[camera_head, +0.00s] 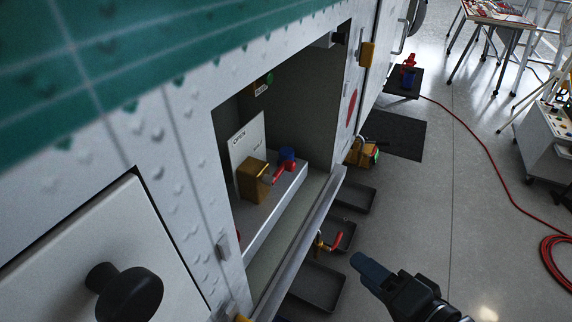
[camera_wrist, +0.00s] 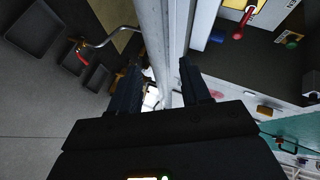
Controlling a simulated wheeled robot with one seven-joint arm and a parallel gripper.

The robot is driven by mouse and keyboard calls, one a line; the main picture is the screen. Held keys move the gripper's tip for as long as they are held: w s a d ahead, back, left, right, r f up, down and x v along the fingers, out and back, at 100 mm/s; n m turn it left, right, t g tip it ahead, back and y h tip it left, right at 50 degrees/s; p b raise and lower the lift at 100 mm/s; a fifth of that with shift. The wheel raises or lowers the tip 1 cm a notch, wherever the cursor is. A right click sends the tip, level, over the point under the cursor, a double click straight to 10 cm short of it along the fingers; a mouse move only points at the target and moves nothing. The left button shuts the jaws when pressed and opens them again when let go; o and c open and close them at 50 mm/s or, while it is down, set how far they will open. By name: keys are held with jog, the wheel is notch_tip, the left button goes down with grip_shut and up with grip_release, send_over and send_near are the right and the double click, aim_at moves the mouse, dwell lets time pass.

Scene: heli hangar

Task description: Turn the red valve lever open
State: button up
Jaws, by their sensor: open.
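The red valve lever (camera_head: 284,171) sits inside the open wall bay, running from beside a brass-coloured block (camera_head: 252,179) up toward a blue round part (camera_head: 287,154). A pale plate (camera_head: 246,140) marked OPEN stands behind the block. In the wrist view the red lever (camera_wrist: 248,17) is at the upper right, beyond the right finger. My gripper (camera_head: 366,272) is outside the bay, to the lower right of the lever and apart from it. In the wrist view my gripper (camera_wrist: 160,76) is open, with nothing held between its fingers.
The bay's pale lower ledge (camera_head: 300,240) lies between my gripper and the lever. Another red-handled part (camera_head: 336,242) is below, near dark floor trays (camera_head: 318,286). A black knob (camera_head: 124,292) sticks out at the lower left.

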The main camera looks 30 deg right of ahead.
aim_at(294, 167)
jog(key=w+r+m+y, duration=0.2)
jog(key=w+r, duration=0.1)
jog(key=w, duration=0.2)
jog(key=w+r+m+y, duration=0.1)
jog(key=w+r+m, duration=0.2)
jog(key=w, duration=0.2)
jog(key=w+a+r+m+y, duration=0.1)
jog(key=w+r+m+y, duration=0.1)
jog(key=w+r, duration=0.2)
jog(key=shift+w+m+y, duration=0.3)
jog(key=shift+w+m, duration=0.1)
jog(key=shift+w, duration=0.6)
jog(key=shift+x, duration=3.85)
jog(key=shift+c, duration=0.4)
grip_shut()
